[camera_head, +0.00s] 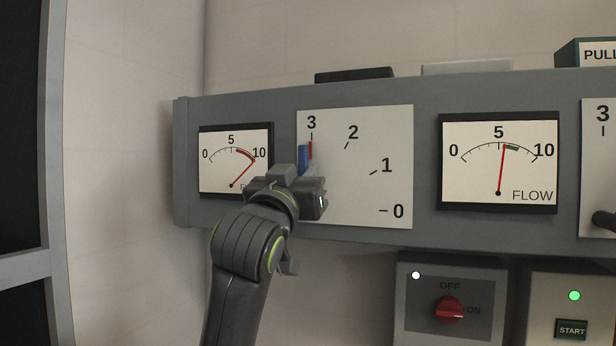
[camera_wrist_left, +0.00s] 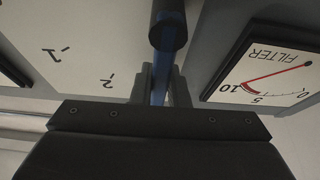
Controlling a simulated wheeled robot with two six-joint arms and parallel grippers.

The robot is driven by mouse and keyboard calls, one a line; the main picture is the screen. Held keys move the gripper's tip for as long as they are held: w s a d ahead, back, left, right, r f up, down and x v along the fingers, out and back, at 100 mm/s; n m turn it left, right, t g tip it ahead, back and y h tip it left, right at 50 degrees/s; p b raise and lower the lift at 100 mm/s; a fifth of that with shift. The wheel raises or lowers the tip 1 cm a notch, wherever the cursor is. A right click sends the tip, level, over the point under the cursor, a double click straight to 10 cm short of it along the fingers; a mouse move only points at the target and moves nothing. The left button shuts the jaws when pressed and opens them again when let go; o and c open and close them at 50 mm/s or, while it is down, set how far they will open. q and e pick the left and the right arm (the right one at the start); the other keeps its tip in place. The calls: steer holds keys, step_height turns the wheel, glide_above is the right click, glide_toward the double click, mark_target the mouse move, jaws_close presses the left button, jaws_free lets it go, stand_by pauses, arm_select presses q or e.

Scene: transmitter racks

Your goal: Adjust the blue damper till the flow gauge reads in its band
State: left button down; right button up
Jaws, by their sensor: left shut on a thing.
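The blue damper lever (camera_head: 303,158) stands over a white dial plate (camera_head: 350,200) marked 0 to 3. It points up near the 3, beside a small red mark. My left gripper (camera_head: 302,182) is at the lever and hides its lower part. In the left wrist view, the gripper's fingers (camera_wrist_left: 163,88) are shut on the blue lever (camera_wrist_left: 172,35), with a black round knob in front. The flow gauge (camera_head: 499,165) has its red needle just past 5, at the left edge of the green band. My right gripper is not in view.
The filter gauge (camera_head: 235,163), left of the dial, has its needle near 10 at the red band; it also shows in the left wrist view (camera_wrist_left: 268,70). Below are a red OFF/ON knob (camera_head: 449,310) and a START button (camera_head: 571,329). Another dial's dark handle (camera_head: 604,220) is at right.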

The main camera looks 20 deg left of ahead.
arm_select(q)
steer(key=c, duration=1.4)
jaws_free()
steer(key=shift+s, duration=0.1)
steer(key=b+v, duration=0.6)
steer(key=v, duration=1.1)
steer(key=shift+f, duration=0.15)
